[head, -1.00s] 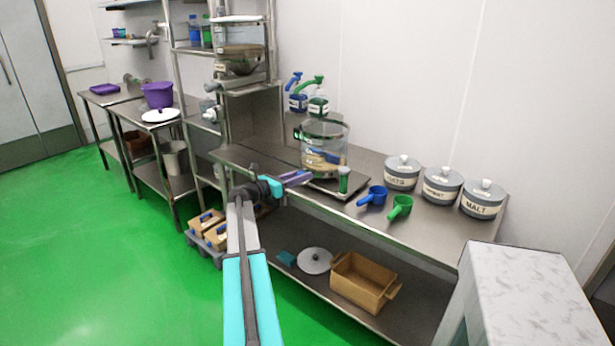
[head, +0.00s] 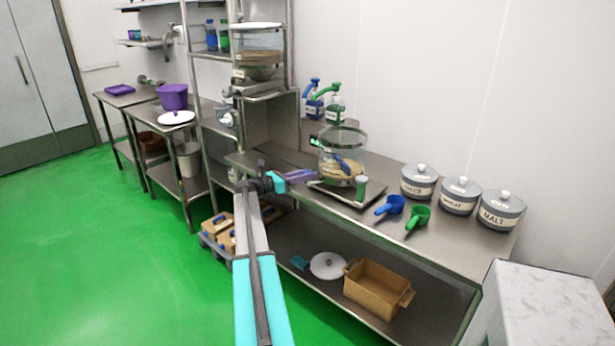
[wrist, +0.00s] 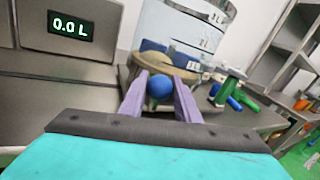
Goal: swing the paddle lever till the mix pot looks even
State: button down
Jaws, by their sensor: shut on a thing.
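The mix pot (head: 342,143) is a clear cylinder on a flat metal stand on the bench. It holds a tan mix (head: 340,172), with a blue paddle (head: 350,165) in it; streaks are too small to judge. In the wrist view the pot (wrist: 180,30) shows litre marks and tan contents low down. The paddle lever's round blue knob (wrist: 159,87) sits between the purple fingers of my gripper (wrist: 160,90), which is shut on it. In the head view my gripper (head: 312,177) is at the pot's left front side. The rest of the lever is hidden.
Blue (head: 391,206) and green (head: 418,219) scoops and several lidded canisters (head: 459,195) are to the right. Two pump bottles (head: 325,105) stand behind. A display (wrist: 70,25) reads 0.0 L.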

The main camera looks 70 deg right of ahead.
jog(key=shift+w+d, duration=0.6)
jog(key=shift+d, duration=0.1)
jog(key=c, duration=1.4)
grip_release()
jog(key=shift+f, duration=0.1)
jog(key=shift+o, duration=0.2)
jog(key=b+v, duration=0.2)
jog(key=v, duration=1.1)
jog(key=shift+w+a, duration=0.2)
jog(key=shift+a, duration=0.1)
